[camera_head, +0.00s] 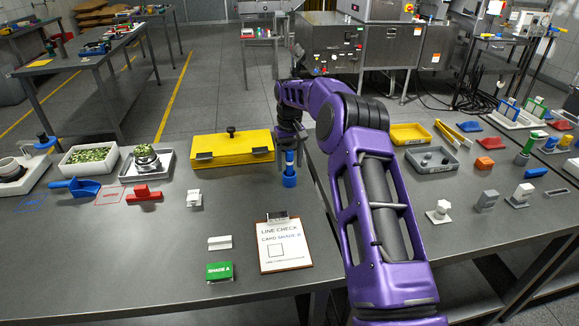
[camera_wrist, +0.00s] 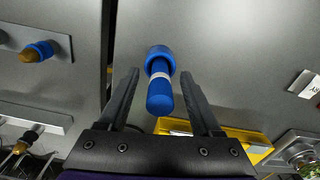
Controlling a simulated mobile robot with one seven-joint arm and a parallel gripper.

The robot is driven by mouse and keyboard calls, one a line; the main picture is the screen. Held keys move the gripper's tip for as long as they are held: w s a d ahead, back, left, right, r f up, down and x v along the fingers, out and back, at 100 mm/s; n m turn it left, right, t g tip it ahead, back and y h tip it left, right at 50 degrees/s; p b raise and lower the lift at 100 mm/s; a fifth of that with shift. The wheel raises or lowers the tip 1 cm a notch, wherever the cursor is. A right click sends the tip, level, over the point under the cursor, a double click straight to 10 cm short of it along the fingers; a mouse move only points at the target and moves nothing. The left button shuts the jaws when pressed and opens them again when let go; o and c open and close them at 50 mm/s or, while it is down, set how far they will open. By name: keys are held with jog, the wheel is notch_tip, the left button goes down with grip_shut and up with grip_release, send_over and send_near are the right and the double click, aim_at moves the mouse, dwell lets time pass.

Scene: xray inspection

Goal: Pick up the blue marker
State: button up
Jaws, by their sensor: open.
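The blue marker (camera_head: 289,160) stands upright in a round blue holder (camera_head: 289,181) near the far edge of the left table, just right of the yellow case. In the wrist view the marker (camera_wrist: 160,96) with its pale band shows between the two dark fingers, with the blue holder (camera_wrist: 159,54) beyond it. My gripper (camera_wrist: 160,74) is open, with a finger on each side of the marker and visible gaps to it. In the head view my gripper (camera_head: 289,147) is at the marker's top, partly hidden by my arm.
A yellow case (camera_head: 230,148) sits close left of the marker. A clipboard (camera_head: 284,244), a green "SHADE A" block (camera_head: 219,272) and a white block (camera_head: 194,198) lie nearer. A gap separates this table from the right table, which holds a grey tray (camera_head: 432,160).

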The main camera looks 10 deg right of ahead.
grip_shut()
dwell(0.3)
dwell(0.3)
